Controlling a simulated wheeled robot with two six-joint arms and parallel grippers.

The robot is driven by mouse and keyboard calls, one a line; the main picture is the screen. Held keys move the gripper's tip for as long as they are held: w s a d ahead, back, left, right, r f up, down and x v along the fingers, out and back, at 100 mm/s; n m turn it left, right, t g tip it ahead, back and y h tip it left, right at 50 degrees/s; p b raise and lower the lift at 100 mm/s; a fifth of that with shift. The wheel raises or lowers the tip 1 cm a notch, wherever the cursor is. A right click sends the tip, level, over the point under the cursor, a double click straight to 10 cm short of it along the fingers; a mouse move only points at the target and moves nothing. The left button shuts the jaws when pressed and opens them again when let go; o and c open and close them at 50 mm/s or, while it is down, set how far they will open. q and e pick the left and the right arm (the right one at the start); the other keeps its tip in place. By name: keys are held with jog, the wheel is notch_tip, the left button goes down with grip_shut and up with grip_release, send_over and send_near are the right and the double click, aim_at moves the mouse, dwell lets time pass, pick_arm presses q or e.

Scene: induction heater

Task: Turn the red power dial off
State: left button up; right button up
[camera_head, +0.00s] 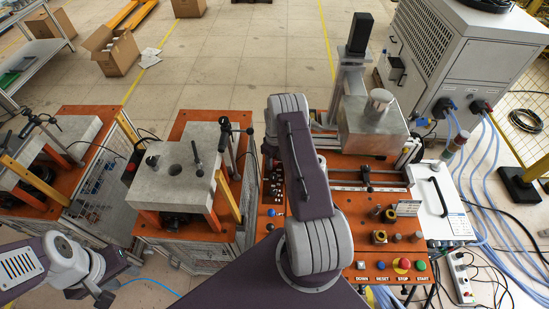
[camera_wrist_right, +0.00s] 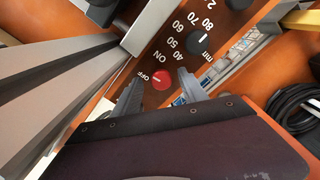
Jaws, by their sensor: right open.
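The red power dial (camera_wrist_right: 161,79) shows in the right wrist view on an orange panel (camera_wrist_right: 120,75) marked ON and OFF. A small pale mark is on its face, but I cannot tell for sure which label it points at. My right gripper (camera_wrist_right: 160,88) is open, with one grey finger on either side of the dial. I cannot tell whether the fingers touch it. In the head view my right arm hides this gripper and the dial. My left gripper (camera_head: 106,294) is low at the left in the head view, far from the dial, its jaws unclear.
A black numbered dial (camera_wrist_right: 197,42) sits close to the red one. An orange bench (camera_head: 343,215) carries a metal block (camera_head: 365,130) and a row of buttons at its front. A white machine (camera_head: 465,60) stands at the back right. Cables lie on the right floor.

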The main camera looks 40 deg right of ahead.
jog(key=shift+a, duration=0.15)
grip_shut()
jog(key=shift+f+n+b, duration=0.15)
jog(key=shift+n+b, duration=0.45)
jog(key=shift+b, duration=0.3)
jog(key=shift+n+b, duration=0.7)
jog(key=shift+n, duration=0.1)
jog(key=n+b, duration=0.1)
jog(key=n, duration=0.1)
jog(key=shift+n+b, duration=0.3)
jog(key=shift+b, duration=0.1)
jog(key=shift+n+b, duration=0.4)
jog(key=shift+n, duration=0.4)
jog(key=shift+r, duration=0.2)
